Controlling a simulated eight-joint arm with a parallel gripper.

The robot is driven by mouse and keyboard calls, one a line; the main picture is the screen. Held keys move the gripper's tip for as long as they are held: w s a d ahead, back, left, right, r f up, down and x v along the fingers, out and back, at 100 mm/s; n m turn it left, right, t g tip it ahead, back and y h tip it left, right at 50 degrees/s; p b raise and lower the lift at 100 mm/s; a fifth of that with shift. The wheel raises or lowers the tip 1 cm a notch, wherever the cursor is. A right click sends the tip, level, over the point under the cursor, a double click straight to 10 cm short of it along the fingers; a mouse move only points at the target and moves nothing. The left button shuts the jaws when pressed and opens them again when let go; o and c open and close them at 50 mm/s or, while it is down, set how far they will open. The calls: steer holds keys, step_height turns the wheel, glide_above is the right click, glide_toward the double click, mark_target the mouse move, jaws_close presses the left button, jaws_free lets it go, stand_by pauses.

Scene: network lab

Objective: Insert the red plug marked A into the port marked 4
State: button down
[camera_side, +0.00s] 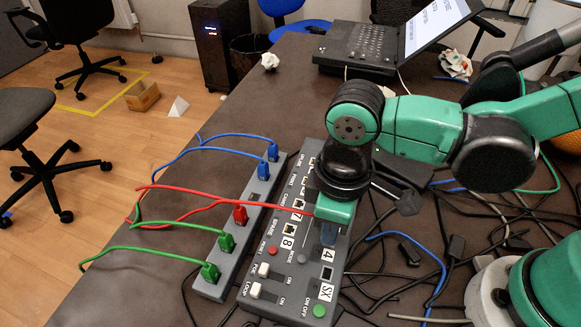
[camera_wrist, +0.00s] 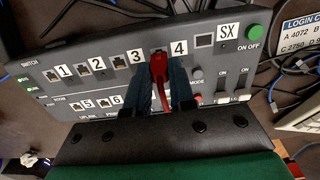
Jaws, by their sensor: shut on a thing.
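The red plug (camera_wrist: 158,66) is between the blue fingers of my gripper (camera_wrist: 160,74) in the wrist view, with its red cable curling toward the camera. Its front end is at the port just left of the label 4 (camera_wrist: 179,48) and covers that port. I cannot tell how deep the plug sits, and no letter A is readable on it. In the side view my gripper (camera_side: 328,233) points down onto the grey switch panel (camera_side: 292,262), beside the label 4. The plug is hidden there; a red cable (camera_side: 262,207) runs left from the gripper.
A grey strip (camera_side: 211,283) left of the panel holds blue, red and green plugs with cables. Port SX (camera_wrist: 204,40) is empty, right of label 4. Levers (camera_wrist: 221,84) and a green button (camera_wrist: 254,32) stand nearby. Loose cables (camera_side: 430,270) clutter the table at right.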

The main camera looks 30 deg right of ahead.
steer(key=shift+f, duration=0.3)
steer(key=c, duration=0.7)
jaws_free()
steer(key=shift+o, duration=0.2)
steer(key=shift+r, duration=2.8)
steer(key=w+d+r+m+t, duration=0.1)
steer(key=w+d+m+t, duration=0.1)
steer(key=d, duration=0.7)
steer(key=w+d+r+m+t, duration=0.1)
steer(key=w+d+m+t, duration=0.2)
steer(key=d+m+t, duration=0.2)
steer(key=d+m, duration=0.2)
steer(key=d, duration=0.2)
steer(key=shift+r, duration=0.15)
